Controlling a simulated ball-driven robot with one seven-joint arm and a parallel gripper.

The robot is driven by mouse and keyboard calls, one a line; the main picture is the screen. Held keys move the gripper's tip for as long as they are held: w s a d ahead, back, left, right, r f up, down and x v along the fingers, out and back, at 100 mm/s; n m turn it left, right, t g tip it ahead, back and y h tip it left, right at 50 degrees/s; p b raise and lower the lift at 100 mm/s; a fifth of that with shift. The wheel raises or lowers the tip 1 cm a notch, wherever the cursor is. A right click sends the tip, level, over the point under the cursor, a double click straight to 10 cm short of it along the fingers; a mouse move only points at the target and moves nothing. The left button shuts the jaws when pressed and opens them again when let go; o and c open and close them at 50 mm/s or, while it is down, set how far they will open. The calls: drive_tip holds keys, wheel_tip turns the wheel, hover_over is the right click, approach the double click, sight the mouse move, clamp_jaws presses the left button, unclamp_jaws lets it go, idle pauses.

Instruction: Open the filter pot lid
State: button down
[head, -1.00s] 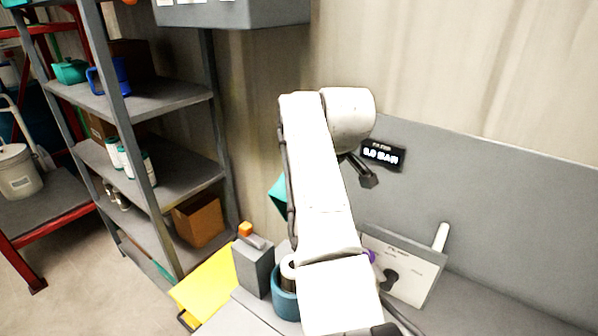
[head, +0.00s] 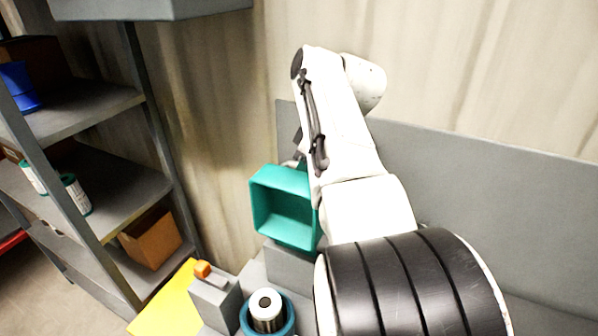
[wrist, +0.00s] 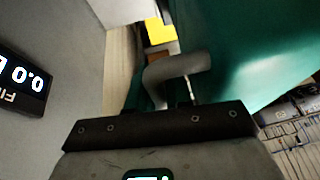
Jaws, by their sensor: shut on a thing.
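The teal filter pot lid (head: 268,198) stands raised in the head view, left of my arm, with its hollow inner side facing me. It stands above a grey block (head: 288,262). In the wrist view the lid's teal surface (wrist: 245,45) fills the upper right. A grey curved handle (wrist: 172,70) shows beside it. My gripper (wrist: 180,98) is shut on this handle; the fingertips are hard to make out. In the head view my gripper is mostly hidden behind my arm and the lid.
A round blue tub (head: 245,319) holding a white cartridge (head: 266,308) stands at the front. Grey shelving (head: 85,120) is at left. A display (wrist: 22,80) shows upside down.

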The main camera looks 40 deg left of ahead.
drive_tip(key=shift+s+f, duration=0.1)
drive_tip(key=shift+f, duration=0.05)
drive_tip(key=c, duration=1.4)
unclamp_jaws()
drive_tip(key=b+v, duration=0.1)
drive_tip(key=v, duration=0.9)
drive_tip(key=shift+r, duration=0.35)
drive_tip(key=shift+d, duration=0.1)
